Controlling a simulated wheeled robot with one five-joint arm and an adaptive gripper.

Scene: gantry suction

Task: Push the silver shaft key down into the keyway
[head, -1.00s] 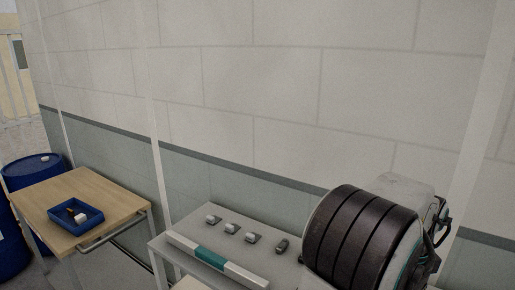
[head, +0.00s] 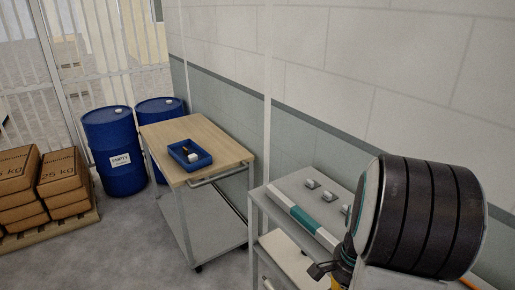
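Several small silver-grey pieces (head: 328,196) sit in a row on a grey table (head: 275,187) at lower right in the head view. They are too small for me to tell whether one is the shaft key. I cannot make out a keyway. A long white bar with a teal middle (head: 303,219) lies along the table's front side. My large dark ribbed arm part covers the table's right end. A small dark part (head: 321,270) beside it, at the bottom, may be my gripper; its fingers cannot be made out.
A wooden-topped cart (head: 215,149) stands left of the table, with a blue tray (head: 203,163) holding small items. Blue drums (head: 114,150) stand behind it. The floor (head: 130,245) before the cart is clear.

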